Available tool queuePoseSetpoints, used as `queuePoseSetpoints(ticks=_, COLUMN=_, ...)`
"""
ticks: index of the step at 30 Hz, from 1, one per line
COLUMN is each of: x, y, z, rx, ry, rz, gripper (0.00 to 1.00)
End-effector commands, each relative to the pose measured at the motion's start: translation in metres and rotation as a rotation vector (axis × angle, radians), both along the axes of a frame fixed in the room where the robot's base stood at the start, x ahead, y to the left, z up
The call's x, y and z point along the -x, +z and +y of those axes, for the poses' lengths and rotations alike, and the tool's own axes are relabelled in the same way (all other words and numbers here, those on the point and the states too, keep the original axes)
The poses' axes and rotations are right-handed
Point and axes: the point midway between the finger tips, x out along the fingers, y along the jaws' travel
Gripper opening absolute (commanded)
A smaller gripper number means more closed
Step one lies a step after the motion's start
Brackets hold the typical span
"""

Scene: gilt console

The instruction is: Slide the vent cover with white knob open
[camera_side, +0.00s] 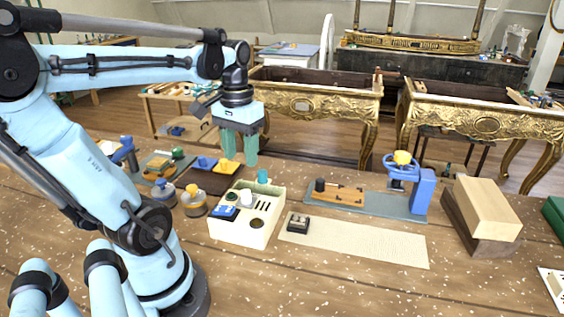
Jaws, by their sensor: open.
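A cream-white box (246,233) stands on the wooden bench near the middle of the view. On its top are a white knob (246,199), dark vent slots (263,206), a blue part (224,212) and a dark round piece (257,223). A teal cylinder (263,176) shows at its back edge. The vent cover's outline is too small to make out. My gripper (239,158) is open and empty, its teal fingers pointing down. In the picture it appears above and slightly behind the box, apart from the knob.
To the right are a beige mat (360,242) with a small black block (298,222), a blue press (420,190) and stacked blocks (487,205). The front bench is mostly clear.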

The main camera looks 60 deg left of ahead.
Motion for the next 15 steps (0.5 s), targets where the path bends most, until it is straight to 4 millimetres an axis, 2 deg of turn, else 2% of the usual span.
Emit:
queuePoseSetpoints(ticks=6, x=0.0, y=0.02, z=0.0, rx=0.0, ry=0.0, rz=0.0, gripper=0.5)
queuePoseSetpoints(ticks=15, x=0.0, y=0.025, z=0.0, rx=0.0, ry=0.0, rz=0.0, gripper=0.5)
